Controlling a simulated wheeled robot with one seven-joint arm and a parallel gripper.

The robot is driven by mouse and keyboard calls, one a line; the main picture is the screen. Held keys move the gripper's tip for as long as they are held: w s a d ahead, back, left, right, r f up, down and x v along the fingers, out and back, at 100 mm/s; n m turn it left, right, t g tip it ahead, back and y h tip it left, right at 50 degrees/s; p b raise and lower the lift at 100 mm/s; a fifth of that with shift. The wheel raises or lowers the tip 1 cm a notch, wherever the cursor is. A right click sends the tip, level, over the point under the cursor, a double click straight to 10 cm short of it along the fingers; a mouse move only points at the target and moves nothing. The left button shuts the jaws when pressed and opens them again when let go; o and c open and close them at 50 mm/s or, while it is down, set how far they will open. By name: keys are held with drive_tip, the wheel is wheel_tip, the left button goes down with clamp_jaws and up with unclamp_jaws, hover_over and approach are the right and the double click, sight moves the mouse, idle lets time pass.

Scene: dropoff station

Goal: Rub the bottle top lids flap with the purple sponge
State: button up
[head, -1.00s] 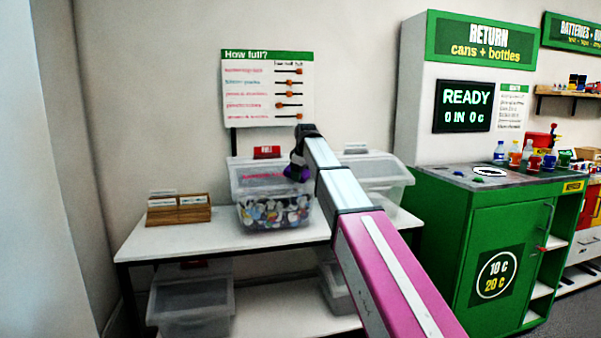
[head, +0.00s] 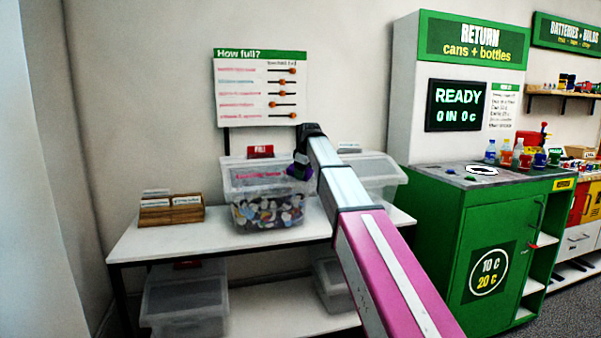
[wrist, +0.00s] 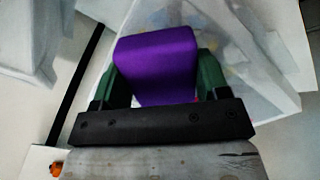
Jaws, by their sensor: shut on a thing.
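The purple sponge (wrist: 157,62) is held between the two green fingers of my gripper (wrist: 156,82) in the wrist view. In the head view the sponge (head: 298,172) shows as a small purple patch below my gripper (head: 300,168). The clear bin of bottle tops (head: 265,213) stands on the white table, with pink lettering on its flap (head: 258,173). My gripper is at the upper right of this bin. Whether the sponge touches the flap cannot be told. In the wrist view the translucent bin (wrist: 232,40) lies behind the sponge.
Another clear bin (head: 375,172) stands right of the lids bin. A wooden card box (head: 171,210) sits at left on the white table (head: 160,242). A red sign (head: 260,151) and a "How full?" board (head: 260,88) rise behind. The green return machine (head: 490,240) is at right.

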sight(292, 166)
drive_tip(key=shift+w+d, duration=0.35)
drive_tip(key=shift+d, duration=0.55)
drive_tip(key=shift+w+d, duration=0.3)
drive_tip(key=shift+d, duration=0.55)
drive_tip(key=shift+f, duration=0.1)
drive_tip(key=shift+s+a+f, duration=0.1)
drive_tip(key=shift+s+a, duration=0.1)
drive_tip(key=shift+a, duration=0.45)
drive_tip(key=shift+s+a+r, duration=0.1)
drive_tip(key=shift+s+a, duration=0.15)
drive_tip(key=shift+a, duration=0.35)
drive_tip(key=shift+s+a+f, duration=0.1)
drive_tip(key=shift+s+a, duration=0.1)
drive_tip(key=shift+a, duration=0.45)
drive_tip(key=shift+s+a, duration=0.35)
drive_tip(key=shift+a, duration=0.55)
drive_tip(key=shift+s+a, duration=0.3)
drive_tip(key=shift+a, duration=0.6)
drive_tip(key=shift+w+a+r, duration=0.25)
drive_tip(key=shift+w, duration=0.4)
drive_tip(key=shift+w+a+r, duration=0.2)
drive_tip(key=shift+w+r, duration=0.05)
drive_tip(key=shift+w, duration=0.4)
drive_tip(key=shift+w+d, duration=0.4)
drive_tip(key=shift+d, duration=0.85)
drive_tip(key=shift+w+d, duration=0.45)
drive_tip(key=shift+d, duration=0.8)
drive_tip(key=shift+w+d, duration=0.4)
drive_tip(key=shift+d, duration=0.85)
drive_tip(key=shift+a, duration=0.1)
